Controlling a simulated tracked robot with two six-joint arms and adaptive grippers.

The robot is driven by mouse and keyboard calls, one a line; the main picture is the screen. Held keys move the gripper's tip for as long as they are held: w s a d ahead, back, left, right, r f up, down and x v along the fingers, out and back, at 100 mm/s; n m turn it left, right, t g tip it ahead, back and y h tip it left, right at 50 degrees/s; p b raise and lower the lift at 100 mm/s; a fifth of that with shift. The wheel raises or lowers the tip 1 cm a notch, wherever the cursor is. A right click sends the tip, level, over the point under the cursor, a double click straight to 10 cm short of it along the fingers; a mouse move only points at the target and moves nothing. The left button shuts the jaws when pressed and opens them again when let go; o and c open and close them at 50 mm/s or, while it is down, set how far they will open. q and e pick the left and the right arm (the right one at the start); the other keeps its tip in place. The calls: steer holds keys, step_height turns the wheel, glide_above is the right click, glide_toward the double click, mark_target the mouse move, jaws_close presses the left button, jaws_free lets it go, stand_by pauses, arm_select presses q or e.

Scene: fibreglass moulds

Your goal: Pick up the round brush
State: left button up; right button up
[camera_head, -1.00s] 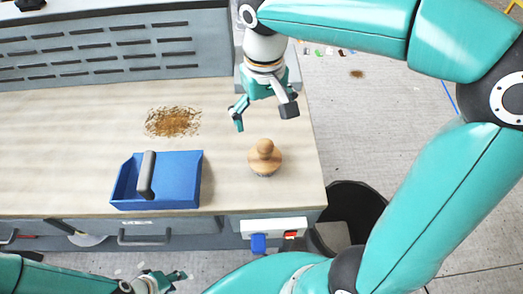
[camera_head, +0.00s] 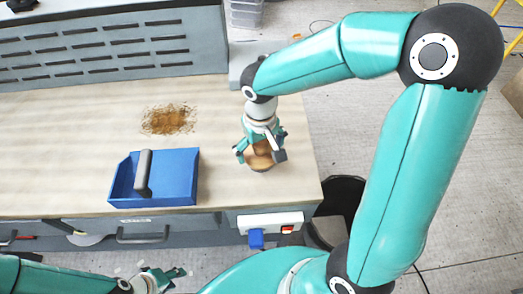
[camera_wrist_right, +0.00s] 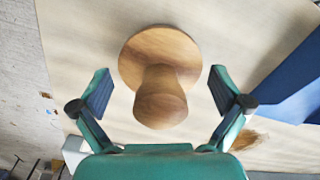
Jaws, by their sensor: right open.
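The round brush (camera_head: 259,161) has a light wooden round body and a knob on top. It stands upright on the workbench near its right end. My right gripper (camera_head: 260,156) is directly above it, with its fingers on either side of the knob. In the right wrist view the round brush (camera_wrist_right: 160,75) sits between the two open fingers (camera_wrist_right: 160,93), with a gap on each side. My left gripper (camera_head: 165,277) is low in front of the bench, away from the brush; its jaws are too small to judge.
A blue dustpan (camera_head: 178,180) with a dark grey handle lies left of the brush. Brown debris (camera_head: 168,119) is scattered behind it on the workbench (camera_head: 70,130). A slotted grey panel (camera_head: 100,45) stands at the back. A dark bin (camera_head: 341,192) stands beside the bench's right end.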

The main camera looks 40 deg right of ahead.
steer(key=shift+f, duration=0.45)
steer(key=shift+c, duration=0.2)
steer(key=c, duration=1)
steer(key=shift+r, duration=0.15)
step_height(320, 180, up, 20)
steer(key=shift+f, duration=0.1)
